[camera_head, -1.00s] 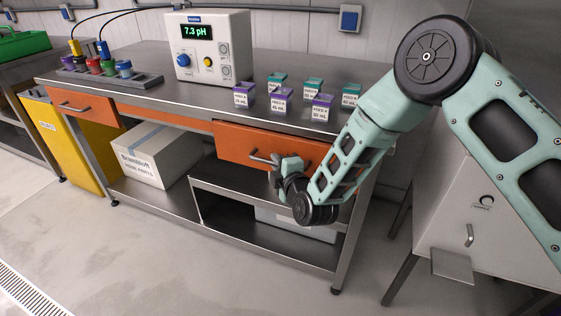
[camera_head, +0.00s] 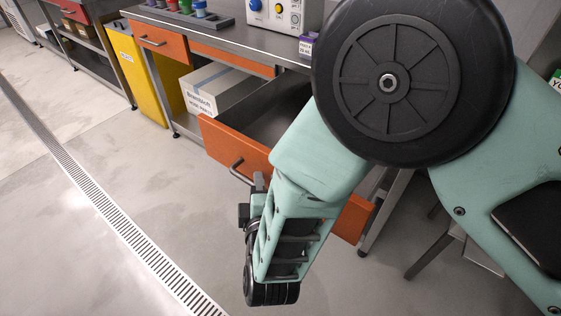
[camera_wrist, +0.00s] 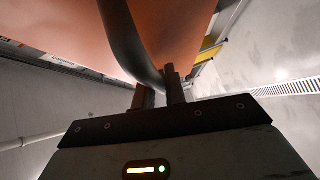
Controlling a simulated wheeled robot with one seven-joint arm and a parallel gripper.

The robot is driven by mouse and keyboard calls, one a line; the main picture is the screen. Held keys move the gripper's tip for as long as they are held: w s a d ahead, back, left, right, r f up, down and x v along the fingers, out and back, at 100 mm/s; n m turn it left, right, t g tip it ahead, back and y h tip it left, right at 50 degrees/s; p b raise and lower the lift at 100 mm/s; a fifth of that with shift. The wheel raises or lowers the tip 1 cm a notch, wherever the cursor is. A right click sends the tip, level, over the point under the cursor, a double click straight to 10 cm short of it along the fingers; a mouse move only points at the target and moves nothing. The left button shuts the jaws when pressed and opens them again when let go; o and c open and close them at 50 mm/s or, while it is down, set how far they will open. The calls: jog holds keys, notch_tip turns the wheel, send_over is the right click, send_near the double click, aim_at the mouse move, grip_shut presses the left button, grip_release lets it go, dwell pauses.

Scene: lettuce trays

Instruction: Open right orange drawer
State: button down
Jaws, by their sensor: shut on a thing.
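The right orange drawer (camera_head: 232,143) is pulled out from under the steel table, and its dark inside shows empty in its visible left part. Its grey bar handle (camera_head: 238,171) is on the front. In the wrist view the handle (camera_wrist: 128,40) runs as a dark curved bar down to my gripper (camera_wrist: 160,88), in front of the orange drawer front (camera_wrist: 180,30). My gripper is shut on the handle. In the head view my arm hides the drawer's right part, and the fingertips are hard to make out near the handle.
The left orange drawer (camera_head: 160,40) is shut. A yellow bin (camera_head: 139,75) and a white box (camera_head: 212,88) stand under the table. A pH meter (camera_head: 272,12) and a rack of coloured caps (camera_head: 183,15) are on top. Open floor with a drain grate (camera_head: 110,208) lies to the left.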

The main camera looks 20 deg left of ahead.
jog(key=shift+s+a, duration=0.25)
jog(key=shift+s, duration=0.4)
jog(key=shift+s+a, duration=0.2)
jog(key=shift+s, duration=0.4)
jog(key=shift+s+a, duration=0.25)
jog(key=shift+s, duration=0.4)
jog(key=c, duration=1.5)
grip_release()
jog(key=shift+o, duration=0.2)
jog(key=v, duration=1.2)
